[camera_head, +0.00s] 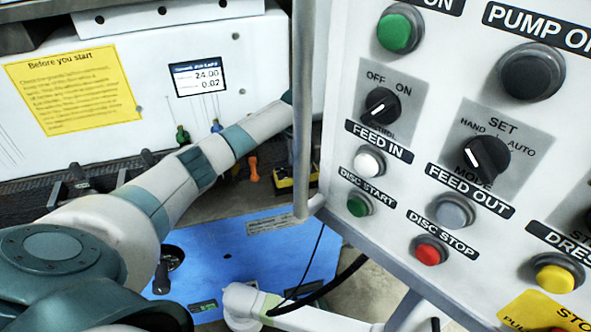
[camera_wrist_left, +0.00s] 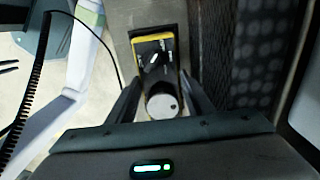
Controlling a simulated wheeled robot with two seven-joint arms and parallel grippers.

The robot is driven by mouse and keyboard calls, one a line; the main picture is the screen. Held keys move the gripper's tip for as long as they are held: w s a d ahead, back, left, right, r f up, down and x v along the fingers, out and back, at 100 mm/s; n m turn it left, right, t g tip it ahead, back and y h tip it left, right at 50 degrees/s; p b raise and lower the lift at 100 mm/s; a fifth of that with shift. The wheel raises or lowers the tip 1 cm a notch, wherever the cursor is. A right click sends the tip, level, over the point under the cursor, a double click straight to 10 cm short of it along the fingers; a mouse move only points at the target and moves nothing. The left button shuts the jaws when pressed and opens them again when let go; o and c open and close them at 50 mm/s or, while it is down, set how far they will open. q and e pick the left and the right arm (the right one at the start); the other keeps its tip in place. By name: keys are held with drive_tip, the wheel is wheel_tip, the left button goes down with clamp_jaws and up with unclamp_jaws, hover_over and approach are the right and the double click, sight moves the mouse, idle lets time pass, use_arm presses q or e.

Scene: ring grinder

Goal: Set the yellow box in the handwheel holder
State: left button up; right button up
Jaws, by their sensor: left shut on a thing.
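The yellow box (camera_wrist_left: 168,50), with a dark face, small knobs and a grey round dial, lies between the fingers of my left gripper (camera_wrist_left: 160,100) in the left wrist view. The gripper is shut on it. In the head view a small yellow and black part (camera_head: 284,182), seemingly the same box, shows just left of the upright post. The left fingers are hidden there behind the post and panel. The handwheel holder cannot be clearly made out. Dark prongs at the left edge of the wrist view may be my right gripper (camera_wrist_left: 8,67); their state is unclear.
A large control panel (camera_head: 450,215) with buttons and its grey post (camera_head: 303,110) stand close on the right. A white machine wall with a yellow notice (camera_head: 75,88) is behind.

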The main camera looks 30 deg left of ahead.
use_arm(q)
drive_tip(key=shift+w+f, duration=0.1)
drive_tip(key=shift+f, duration=0.45)
drive_tip(key=shift+f, duration=0.25)
drive_tip(key=o, duration=1.5)
drive_tip(key=shift+r, duration=0.2)
drive_tip(key=shift+r, duration=0.45)
drive_tip(key=shift+r+b, duration=1.8)
drive_tip(key=shift+r, duration=3.75)
